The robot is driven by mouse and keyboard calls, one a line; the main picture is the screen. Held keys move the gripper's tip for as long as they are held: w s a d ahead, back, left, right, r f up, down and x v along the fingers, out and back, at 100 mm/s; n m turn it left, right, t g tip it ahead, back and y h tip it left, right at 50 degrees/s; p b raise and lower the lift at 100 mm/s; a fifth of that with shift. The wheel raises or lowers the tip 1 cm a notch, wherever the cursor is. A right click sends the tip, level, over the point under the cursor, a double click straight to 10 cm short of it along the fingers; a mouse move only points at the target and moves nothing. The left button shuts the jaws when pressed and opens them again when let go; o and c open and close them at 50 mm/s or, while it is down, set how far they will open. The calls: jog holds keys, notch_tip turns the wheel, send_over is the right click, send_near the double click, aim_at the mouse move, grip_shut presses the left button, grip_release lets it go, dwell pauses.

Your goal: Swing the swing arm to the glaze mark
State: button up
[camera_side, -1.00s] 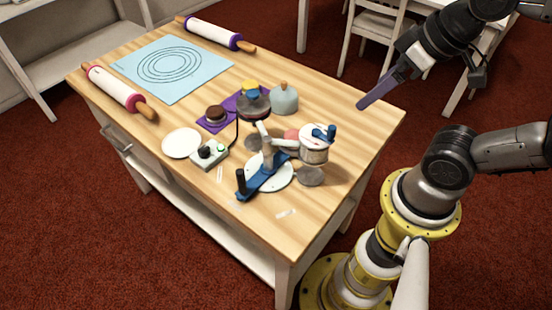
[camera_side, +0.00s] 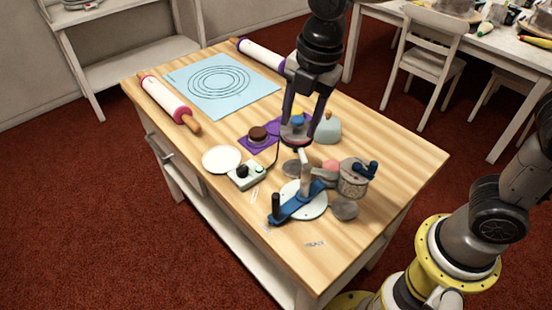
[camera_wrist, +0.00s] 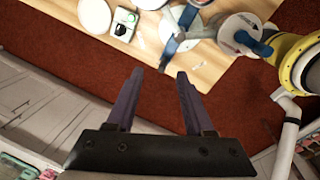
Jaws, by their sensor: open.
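The swing arm (camera_side: 297,205) is a blue bar with an upright black handle (camera_side: 276,206) at its front-left end. It lies across a white round base, by a pale post. Its blue bar also shows at the top of the wrist view (camera_wrist: 177,38). Small pale labels lie on the table near the base, one in front (camera_side: 315,244) and one at the left (camera_side: 254,195); I cannot tell which is the glaze mark. My gripper (camera_side: 298,126) is open and empty, pointing down behind the swing arm in the side view, apart from it. Its fingers (camera_wrist: 160,73) are spread in the wrist view.
A pot with a blue handle (camera_side: 353,180) stands right of the post. A control box (camera_side: 245,175) and a white plate (camera_side: 221,159) are at the left. A purple mat (camera_side: 253,146) and a grey-green dome (camera_side: 328,130) are behind. The table front is mostly clear.

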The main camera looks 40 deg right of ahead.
jog(key=n+g, duration=0.2)
send_near(276, 196)
jog(key=shift+h, duration=0.3)
jog(key=f, duration=0.9)
jog(key=shift+s+a+f, duration=0.1)
jog(key=shift+s+a, duration=0.05)
jog(key=shift+a, duration=0.05)
jog(key=shift+c, duration=1.2)
jog(key=shift+r, duration=0.2)
grip_shut()
